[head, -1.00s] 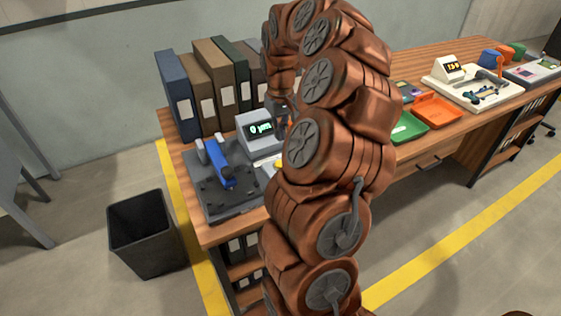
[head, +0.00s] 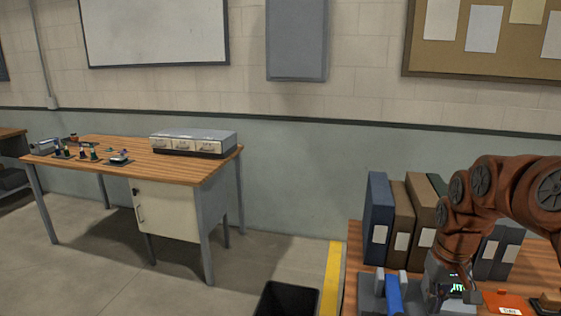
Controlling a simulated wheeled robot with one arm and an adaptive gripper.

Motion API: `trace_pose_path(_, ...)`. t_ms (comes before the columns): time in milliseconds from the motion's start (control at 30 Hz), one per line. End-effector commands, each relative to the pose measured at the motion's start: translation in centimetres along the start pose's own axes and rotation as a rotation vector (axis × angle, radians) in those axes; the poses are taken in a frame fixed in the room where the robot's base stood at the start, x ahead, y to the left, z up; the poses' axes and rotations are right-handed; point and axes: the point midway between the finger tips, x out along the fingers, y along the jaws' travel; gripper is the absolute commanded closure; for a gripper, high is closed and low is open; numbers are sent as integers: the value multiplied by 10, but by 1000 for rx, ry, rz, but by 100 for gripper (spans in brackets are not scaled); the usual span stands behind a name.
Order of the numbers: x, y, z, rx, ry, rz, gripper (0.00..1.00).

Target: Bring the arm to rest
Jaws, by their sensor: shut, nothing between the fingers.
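My copper-coloured arm comes in from the right edge of the head view, bends over and points down above the right-hand bench. My gripper (head: 471,294) is small and dark at the arm's lower end, low in front of the grey gauge with a green-lit display (head: 457,287). It is shut with nothing seen in it. Whether it touches anything below cannot be told.
Another wooden bench (head: 120,160) stands further left.

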Motion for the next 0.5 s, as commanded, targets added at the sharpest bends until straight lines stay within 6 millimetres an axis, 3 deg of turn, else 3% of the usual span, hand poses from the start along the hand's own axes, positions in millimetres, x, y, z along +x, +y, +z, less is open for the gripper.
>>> trace_pose_path(33,-7,-20,12,-32,-7,1,100)
trace_pose_path(200,-18,-74,54,-105,-33,6,100)
trace_pose_path(500,-21,-135,146,-166,-89,24,100)
